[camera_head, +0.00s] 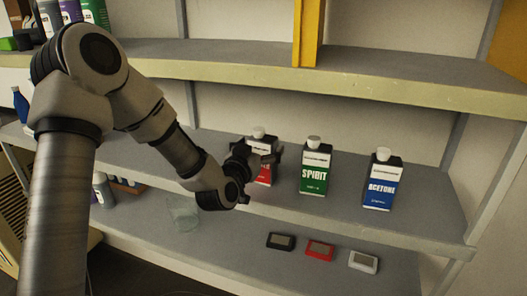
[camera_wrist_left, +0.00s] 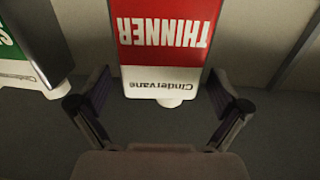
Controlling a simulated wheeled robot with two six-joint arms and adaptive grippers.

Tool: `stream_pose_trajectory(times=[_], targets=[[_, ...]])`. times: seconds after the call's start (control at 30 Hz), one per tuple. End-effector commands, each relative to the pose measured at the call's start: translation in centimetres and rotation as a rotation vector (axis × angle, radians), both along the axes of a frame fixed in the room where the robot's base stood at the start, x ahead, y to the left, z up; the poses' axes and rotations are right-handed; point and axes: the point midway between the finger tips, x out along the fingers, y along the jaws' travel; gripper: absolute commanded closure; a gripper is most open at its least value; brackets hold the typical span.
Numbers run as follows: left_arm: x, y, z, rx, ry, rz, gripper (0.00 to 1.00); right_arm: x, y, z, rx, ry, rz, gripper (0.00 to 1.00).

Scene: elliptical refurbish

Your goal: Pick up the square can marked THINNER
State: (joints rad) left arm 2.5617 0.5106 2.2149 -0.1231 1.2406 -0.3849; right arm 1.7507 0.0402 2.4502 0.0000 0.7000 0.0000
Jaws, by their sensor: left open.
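The square THINNER can (camera_head: 265,176), red and white with a white cap, stands on the middle shelf at the left of a row of three cans. My left gripper (camera_head: 259,155) is in front of it and hides part of its front. In the left wrist view the can's label (camera_wrist_left: 165,35) appears upside down. My left gripper (camera_wrist_left: 160,92) is open there, with one finger on each side of the can near its cap end. Gaps show between fingers and can, so I see no firm contact. My right gripper is not in view.
The green SPIRIT can (camera_head: 314,170) stands just right of the THINNER can, and the blue ACETONE can (camera_head: 382,183) farther right. The upper shelf edge (camera_head: 400,93) overhangs them. A clear glass vessel (camera_head: 184,212) and three small devices (camera_head: 319,250) are on the lower shelf.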

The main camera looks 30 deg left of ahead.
Motion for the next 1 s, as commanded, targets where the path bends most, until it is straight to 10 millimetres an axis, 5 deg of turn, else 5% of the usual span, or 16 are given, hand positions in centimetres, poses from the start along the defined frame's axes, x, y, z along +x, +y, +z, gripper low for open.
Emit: stream_pose_trajectory(times=[0.23,0.5,1.0], targets=[[0.6,0.1,-0.2,-0.002,0.002,-0.001,0.0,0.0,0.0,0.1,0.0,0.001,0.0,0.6],[0.5,0.1,-0.2,-0.002,0.002,-0.001,0.84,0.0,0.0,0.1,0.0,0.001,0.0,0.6],[0.6,0.1,1.3,-0.002,-0.002,0.0,0.84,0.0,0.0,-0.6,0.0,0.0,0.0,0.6]])
